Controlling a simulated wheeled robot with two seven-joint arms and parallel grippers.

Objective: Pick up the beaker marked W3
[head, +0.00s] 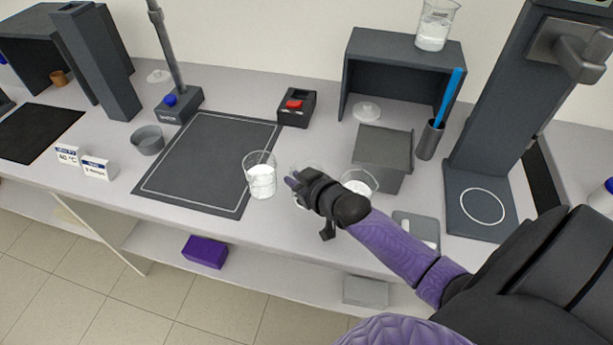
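A clear beaker with white contents (262,180) stands at the right edge of the dark mat. A second beaker with white contents (360,181) stands behind my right arm, partly hidden by it. A third beaker (434,28) stands on top of the dark shelf box. No W3 mark is readable on any of them. My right gripper (294,183) is just right of the first beaker, pointing left. Something pale and glassy shows around its fingers, mostly hidden, so I cannot tell whether it holds anything. My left gripper is out of view.
The dark mat (198,165) lies left of my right gripper, with a grey bowl (148,140) beside it. A red-button box (296,106), an open shelf box (357,62), a grey bin (381,150) and a holder with a blue stick (430,139) stand behind.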

